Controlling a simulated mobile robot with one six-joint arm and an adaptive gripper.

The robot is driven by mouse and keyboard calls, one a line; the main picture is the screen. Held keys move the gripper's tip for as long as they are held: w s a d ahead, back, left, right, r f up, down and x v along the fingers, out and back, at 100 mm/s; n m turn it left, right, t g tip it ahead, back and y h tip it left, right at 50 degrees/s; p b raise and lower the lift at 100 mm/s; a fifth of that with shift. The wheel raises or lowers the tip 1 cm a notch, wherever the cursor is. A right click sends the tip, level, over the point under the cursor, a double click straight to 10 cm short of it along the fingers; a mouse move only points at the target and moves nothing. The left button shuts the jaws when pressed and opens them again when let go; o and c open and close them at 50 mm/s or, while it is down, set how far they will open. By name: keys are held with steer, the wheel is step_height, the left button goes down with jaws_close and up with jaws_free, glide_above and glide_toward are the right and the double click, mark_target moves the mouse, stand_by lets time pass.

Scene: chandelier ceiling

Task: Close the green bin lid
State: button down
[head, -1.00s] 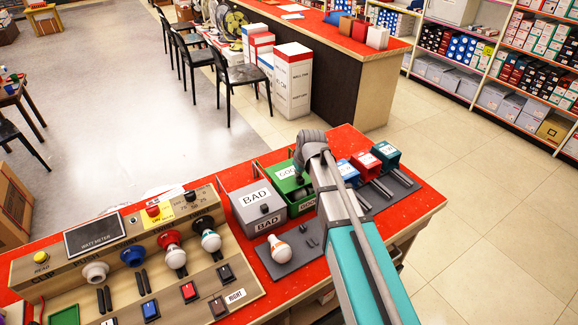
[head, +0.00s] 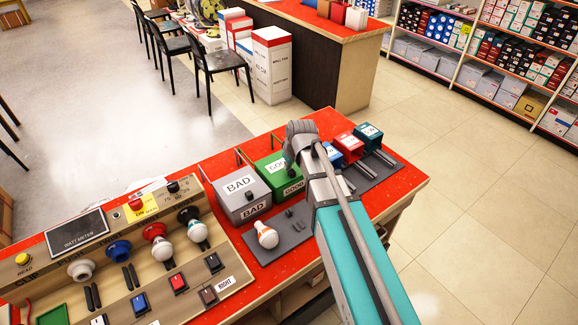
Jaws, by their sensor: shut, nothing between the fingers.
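The green bin (head: 270,178) stands on the red counter, with a GOOD label on its lid and another on its front. Its lid (head: 266,163) looks down and lies about level with the lid of the grey bin beside it. My gripper hides its right part. My gripper (head: 291,156) is shut and empty, over the right side of the green bin's top. I cannot tell whether it touches the lid.
The grey BAD bin (head: 234,203) stands just left. A white and orange bulb (head: 265,234) lies on a grey tray in front. Blue, red (head: 367,138) and teal boxes stand to the right. The test panel (head: 150,255) fills the left.

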mark_target(281, 164)
steer(key=shift+w+a+r+p, duration=0.25)
steer(key=shift+w+a, duration=0.2)
steer(key=shift+w, duration=0.2)
steer(key=shift+w+a+r+p, duration=0.2)
steer(key=shift+w+a, duration=0.25)
steer(key=shift+w, duration=0.15)
steer(key=shift+p+v, duration=0.7)
steer(key=shift+v, duration=0.2)
steer(key=shift+s+d+r+p, duration=0.1)
steer(key=shift+s+r+p, duration=0.1)
steer(key=shift+r+p, duration=0.5)
steer(key=p+v, duration=0.5)
steer(key=v, duration=0.1)
steer(key=shift+s+f+p, duration=0.1)
steer(key=shift+p, duration=0.3)
steer(key=s+d+f+m+g+h, duration=0.1)
steer(key=s+d+m, duration=0.5)
steer(key=s+d, duration=0.9)
steer(key=shift+d+m+g+h, duration=0.25)
steer(key=shift+m+g+h, duration=0.25)
steer(key=shift+g, duration=0.6)
steer(key=shift+s, duration=0.15)
